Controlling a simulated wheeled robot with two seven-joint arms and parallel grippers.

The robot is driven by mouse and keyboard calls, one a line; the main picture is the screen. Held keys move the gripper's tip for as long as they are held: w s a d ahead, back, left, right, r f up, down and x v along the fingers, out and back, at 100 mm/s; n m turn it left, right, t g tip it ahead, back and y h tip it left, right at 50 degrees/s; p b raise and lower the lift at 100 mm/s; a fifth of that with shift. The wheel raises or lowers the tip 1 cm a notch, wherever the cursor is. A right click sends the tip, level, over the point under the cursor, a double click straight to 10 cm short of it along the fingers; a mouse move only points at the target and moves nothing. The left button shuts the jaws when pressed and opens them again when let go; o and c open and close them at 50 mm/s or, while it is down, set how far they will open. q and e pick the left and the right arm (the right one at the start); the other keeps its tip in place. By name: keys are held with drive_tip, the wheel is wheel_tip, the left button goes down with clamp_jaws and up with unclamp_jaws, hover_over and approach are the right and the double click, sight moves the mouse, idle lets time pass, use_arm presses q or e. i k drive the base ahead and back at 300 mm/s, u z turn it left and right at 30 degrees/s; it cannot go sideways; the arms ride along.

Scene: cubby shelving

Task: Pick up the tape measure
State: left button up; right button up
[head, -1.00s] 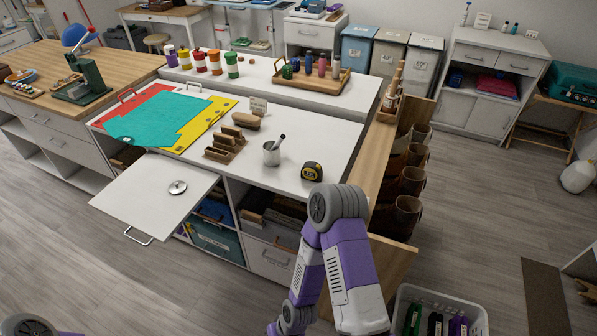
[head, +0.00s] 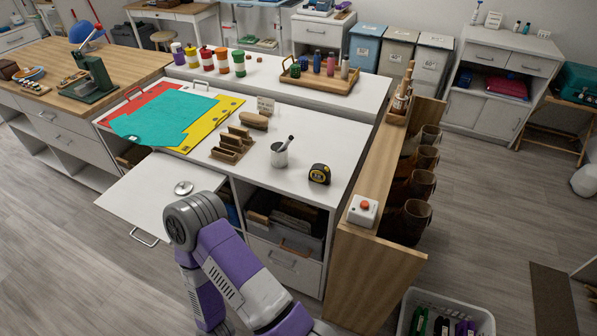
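The tape measure (head: 319,173), yellow and black, stands on the white worktop (head: 335,148) near its right front corner, in the head view. Nothing touches it. A purple and grey arm of mine rises from the bottom of the view, in front of the cabinet and left of the tape measure. Its gripper does not show, and neither does the other gripper.
A metal cup with a pestle (head: 279,154) stands just left of the tape measure, with a wooden rack (head: 232,145) beyond it. A white box with a red button (head: 362,210) sits on the wooden side ledge. A lowered white flap (head: 150,200) juts out front left.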

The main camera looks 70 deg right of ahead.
sight(320, 173)
drive_tip(key=i, duration=0.85)
drive_tip(key=z, duration=2.25)
